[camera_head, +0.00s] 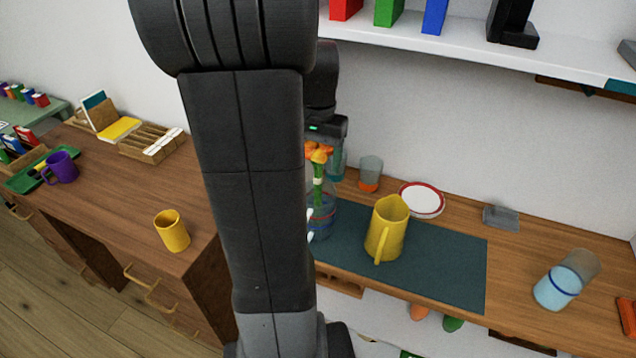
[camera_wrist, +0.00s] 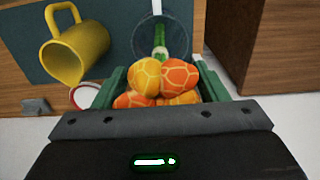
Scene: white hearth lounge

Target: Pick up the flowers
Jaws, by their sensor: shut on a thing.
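The flowers (camera_wrist: 165,78) are a bunch of orange and yellow heads with a green stem. In the wrist view they sit between the green fingers of my gripper (camera_wrist: 163,92), which is shut on them. The stem runs down into a clear glass vase (camera_wrist: 178,40). In the head view the flowers (camera_head: 319,157) show beside my arm, above the vase (camera_head: 323,215), with the stem inside it. The vase stands at the left end of a dark teal mat (camera_head: 450,267). My arm hides part of the vase and most of the gripper in the head view.
A yellow pitcher (camera_head: 387,230) stands close to the right of the vase. A glass (camera_head: 370,170) with orange contents and a red-rimmed plate (camera_head: 422,199) are behind. A white shelf (camera_head: 460,45) hangs above. A yellow mug (camera_head: 172,232) stands on the left counter.

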